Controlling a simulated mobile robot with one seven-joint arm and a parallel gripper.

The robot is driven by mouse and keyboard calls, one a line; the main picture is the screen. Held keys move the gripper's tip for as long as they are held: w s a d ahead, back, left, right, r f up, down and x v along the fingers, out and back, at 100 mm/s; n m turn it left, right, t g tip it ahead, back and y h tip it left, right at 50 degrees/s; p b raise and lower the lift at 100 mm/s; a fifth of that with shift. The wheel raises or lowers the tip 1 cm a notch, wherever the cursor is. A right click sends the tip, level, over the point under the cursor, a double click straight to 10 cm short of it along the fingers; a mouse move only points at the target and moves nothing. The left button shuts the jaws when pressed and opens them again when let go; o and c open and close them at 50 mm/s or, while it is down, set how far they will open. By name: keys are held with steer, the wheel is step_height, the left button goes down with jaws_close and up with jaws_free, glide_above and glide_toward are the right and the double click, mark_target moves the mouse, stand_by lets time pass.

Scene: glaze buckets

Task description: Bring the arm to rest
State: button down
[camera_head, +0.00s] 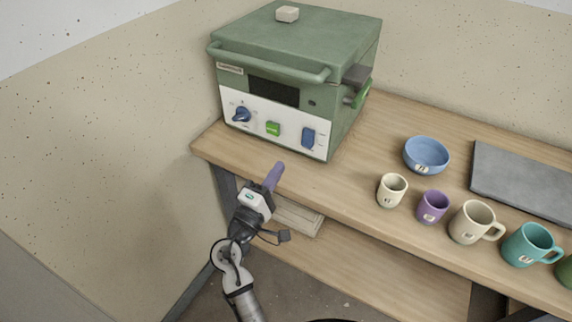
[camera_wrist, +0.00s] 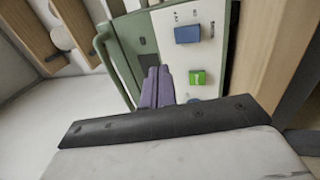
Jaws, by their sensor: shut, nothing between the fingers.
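My gripper (camera_head: 276,172) has purple fingers that are shut with nothing between them. In the head view it is in front of the table's front edge, near the lower front of the green kiln (camera_head: 297,75). The arm reaches up to it from the bottom of the picture. In the wrist view the shut fingertips (camera_wrist: 158,72) point toward the kiln's front panel (camera_wrist: 190,50), apart from the blue and green switches as far as I can tell. The kiln's lid is shut and a small pale block (camera_head: 287,14) sits on top.
The wooden table (camera_head: 345,185) carries a blue bowl (camera_head: 427,155), a cream cup (camera_head: 391,190), a purple cup (camera_head: 433,206), a cream mug (camera_head: 470,222), a teal mug (camera_head: 527,245) and a grey slab (camera_head: 520,178). A lower shelf (camera_head: 380,275) is under it. Floor left of the arm is clear.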

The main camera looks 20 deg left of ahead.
steer(key=shift+s, duration=0.65)
steer(key=shift+a+r, duration=0.1)
